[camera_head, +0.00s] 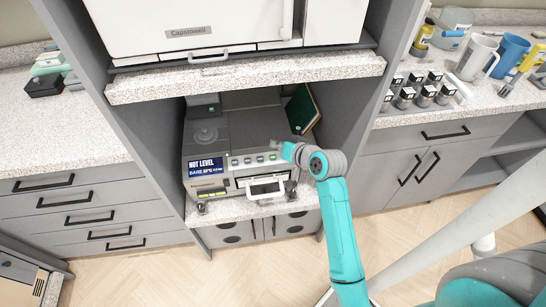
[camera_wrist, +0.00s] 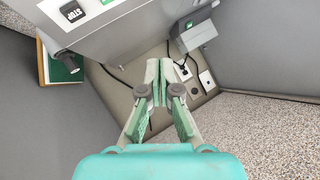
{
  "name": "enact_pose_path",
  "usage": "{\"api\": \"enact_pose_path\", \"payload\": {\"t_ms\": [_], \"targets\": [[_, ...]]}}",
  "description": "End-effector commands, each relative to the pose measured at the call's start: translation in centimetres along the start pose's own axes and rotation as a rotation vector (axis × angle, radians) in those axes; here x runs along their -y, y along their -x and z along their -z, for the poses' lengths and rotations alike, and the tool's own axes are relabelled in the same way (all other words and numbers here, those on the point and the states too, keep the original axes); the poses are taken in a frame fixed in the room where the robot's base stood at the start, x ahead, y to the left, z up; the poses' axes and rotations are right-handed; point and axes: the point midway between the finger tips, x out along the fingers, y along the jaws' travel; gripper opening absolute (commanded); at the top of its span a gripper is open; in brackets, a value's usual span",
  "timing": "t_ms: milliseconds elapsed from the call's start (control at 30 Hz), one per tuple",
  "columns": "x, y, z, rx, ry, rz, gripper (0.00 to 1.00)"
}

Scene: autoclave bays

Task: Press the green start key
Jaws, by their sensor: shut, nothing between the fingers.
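A grey autoclave (camera_head: 235,130) sits in the bay, with a row of small keys (camera_head: 247,160) along its front edge. The rightmost key (camera_head: 272,157) looks greenish, but it is small here. In the wrist view, part of the machine (camera_wrist: 120,32) fills the upper left. A black STOP key (camera_wrist: 72,11) and a bit of a green key (camera_wrist: 107,2) show at the top edge. My gripper (camera_head: 285,150) is at the right end of the key row; contact cannot be told. In the wrist view its fingers (camera_wrist: 161,82) are together and empty.
A blue display (camera_head: 206,168) and a white front handle (camera_head: 266,187) are on the machine. A green-covered book (camera_head: 302,108) leans at the bay's right wall. A countertop (camera_head: 250,75) overhangs above. Behind the fingers is a grey box (camera_wrist: 197,37) with cables.

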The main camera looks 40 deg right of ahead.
Motion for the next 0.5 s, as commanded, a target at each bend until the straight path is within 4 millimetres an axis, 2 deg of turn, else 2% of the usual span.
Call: {"api": "enact_pose_path", "payload": {"t_ms": [500], "targets": [[-2.8, -3.8, -2.9, 0.003, -0.001, -0.001, 0.0]]}}
